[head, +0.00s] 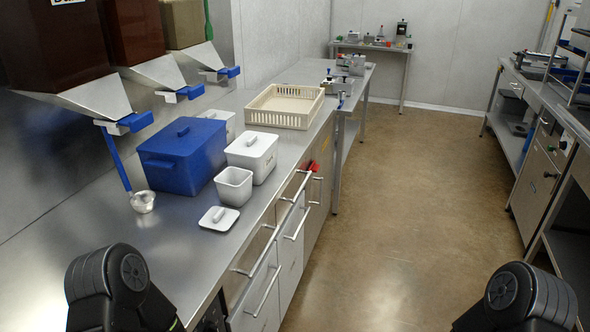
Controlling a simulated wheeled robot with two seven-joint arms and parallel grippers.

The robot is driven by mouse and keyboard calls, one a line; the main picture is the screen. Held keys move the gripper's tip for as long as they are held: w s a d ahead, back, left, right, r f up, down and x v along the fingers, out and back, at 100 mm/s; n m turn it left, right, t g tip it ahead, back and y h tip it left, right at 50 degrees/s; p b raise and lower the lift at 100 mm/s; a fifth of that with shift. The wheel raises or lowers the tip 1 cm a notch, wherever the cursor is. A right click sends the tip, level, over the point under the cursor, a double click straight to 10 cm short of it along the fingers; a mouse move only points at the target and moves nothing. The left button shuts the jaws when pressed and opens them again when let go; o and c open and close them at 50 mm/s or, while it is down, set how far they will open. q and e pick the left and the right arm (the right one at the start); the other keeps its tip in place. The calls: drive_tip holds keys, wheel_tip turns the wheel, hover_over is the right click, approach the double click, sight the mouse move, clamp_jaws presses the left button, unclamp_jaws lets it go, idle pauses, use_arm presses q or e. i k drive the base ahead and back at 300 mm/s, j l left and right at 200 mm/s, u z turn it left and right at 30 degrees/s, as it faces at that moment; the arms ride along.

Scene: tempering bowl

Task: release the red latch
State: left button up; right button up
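A small red part (313,166), which looks like the red latch, sits at the front face of the steel counter, near the top of the cabinet fronts at its far end. It is small in the picture, and I cannot tell its position or what it holds. Black links of my two arms show at the bottom left and bottom right corners. Neither of my grippers is in view, and both arm links are well short of the red part.
On the steel counter (100,235) stand a blue lidded box (180,160), white containers (252,150), a loose white lid (219,218), a ladle (143,202) and a cream crate (285,107). Drawer handles (268,292) stick out in front. The floor (400,210) is clear.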

sight(315, 167)
drive_tip(key=i+l+z, duration=0.25)
drive_tip(key=i, duration=0.95)
drive_tip(key=i+l+z, duration=0.15)
drive_tip(key=i+z, duration=0.15)
drive_tip(key=i, duration=0.9)
